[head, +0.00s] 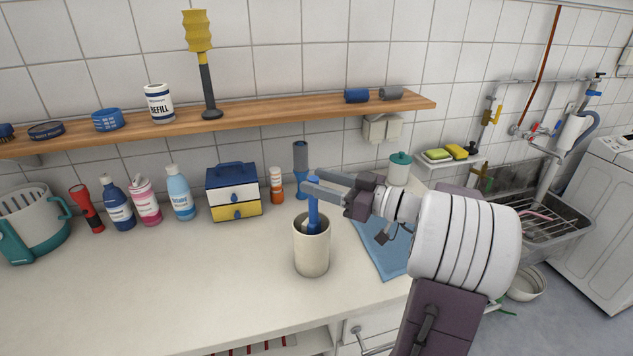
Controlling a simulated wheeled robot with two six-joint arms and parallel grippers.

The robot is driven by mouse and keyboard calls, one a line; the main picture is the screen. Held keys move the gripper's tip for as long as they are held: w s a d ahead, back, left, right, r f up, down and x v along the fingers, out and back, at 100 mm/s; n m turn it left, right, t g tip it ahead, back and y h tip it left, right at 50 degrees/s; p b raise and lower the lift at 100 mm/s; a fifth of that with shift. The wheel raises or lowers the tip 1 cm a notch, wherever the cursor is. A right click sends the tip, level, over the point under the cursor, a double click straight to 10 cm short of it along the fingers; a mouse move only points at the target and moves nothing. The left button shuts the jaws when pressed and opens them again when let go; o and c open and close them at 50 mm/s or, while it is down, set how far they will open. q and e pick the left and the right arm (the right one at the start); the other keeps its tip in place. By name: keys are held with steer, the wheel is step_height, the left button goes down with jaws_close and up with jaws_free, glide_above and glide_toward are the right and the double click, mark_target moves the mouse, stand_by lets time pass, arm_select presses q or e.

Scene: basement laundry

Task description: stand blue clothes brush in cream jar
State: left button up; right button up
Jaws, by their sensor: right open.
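The cream jar (311,256) stands upright on the pale counter. The blue clothes brush (313,214) is upright in the jar's mouth, with its handle sticking up above the rim. Its lower end is hidden inside the jar. My right gripper (311,184) comes in from the right, its fingers open on either side of the upper handle. Whether a finger touches the handle cannot be told. My left gripper is out of view.
Behind the jar stand a blue-grey cylinder (300,160), an orange bottle (277,186) and a toolbox (233,193). A blue cloth (388,254) lies to the right. Several bottles stand left. A wooden shelf (260,107) runs above. The front-left counter is clear.

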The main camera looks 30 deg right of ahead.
steer(key=b+v, duration=0.1)
steer(key=v, duration=0.7)
stand_by(0.8)
steer(key=a+f+m+g+p, duration=0.35)
steer(key=a+f+g, duration=0.45)
steer(key=a+f, duration=0.35)
steer(key=s+a+f+m+g+h+p, duration=0.3)
steer(key=s+a+f+g+h+p, duration=0.1)
steer(key=s+f+h, duration=0.5)
steer(key=shift+s+a+f+g, duration=0.35)
steer(key=shift+a+f+g, duration=0.2)
steer(key=shift+f+g, duration=0.45)
